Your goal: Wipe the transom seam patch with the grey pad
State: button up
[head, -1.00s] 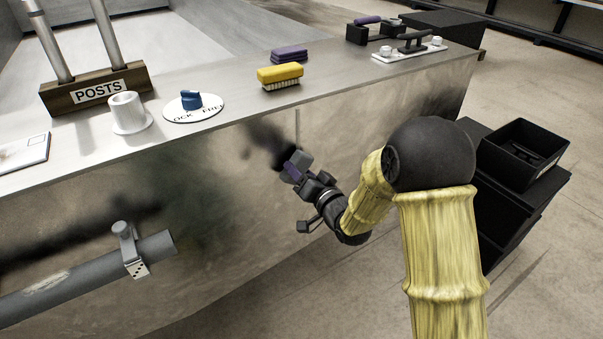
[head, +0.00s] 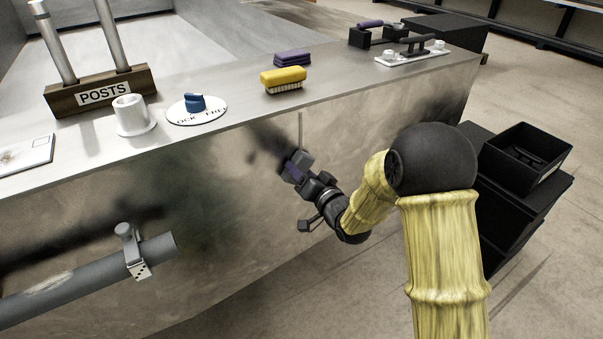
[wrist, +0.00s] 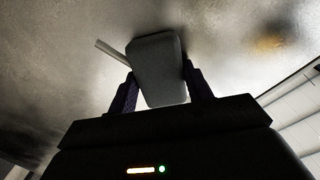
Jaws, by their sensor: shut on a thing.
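My gripper (head: 291,176) is shut on the grey pad, low on the upright metal transom face. The pad (wrist: 157,70) shows between both fingers in the wrist view, with its far edge at or very near the metal. I cannot tell whether it touches. In the head view the pad (head: 300,160) is partly hidden by the fingers. A dark smudge (head: 268,140) lies on the transom just up and left of the pad. A thin upright seam strip (head: 300,128) runs above the pad; a pale strip (wrist: 112,53) also shows beside it in the wrist view.
On the ledge above stand a yellow brush (head: 283,80), purple pads (head: 292,58), a blue knob (head: 195,102), a white cup (head: 131,115) and a posts block (head: 102,92). A grey pipe (head: 80,279) juts along the lower left. Black bins (head: 520,160) stand right.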

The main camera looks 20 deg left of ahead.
jog(key=shift+w+d, duration=1.2)
jog(key=shift+w, duration=0.25)
jog(key=shift+s, duration=0.15)
jog(key=shift+s+a+b, duration=0.55)
jog(key=shift+s+a, duration=0.85)
jog(key=shift+s, duration=0.05)
jog(key=shift+r, duration=0.1)
jog(key=shift+b+v, duration=0.75)
jog(key=shift+v, duration=2.2)
jog(key=shift+d, duration=0.2)
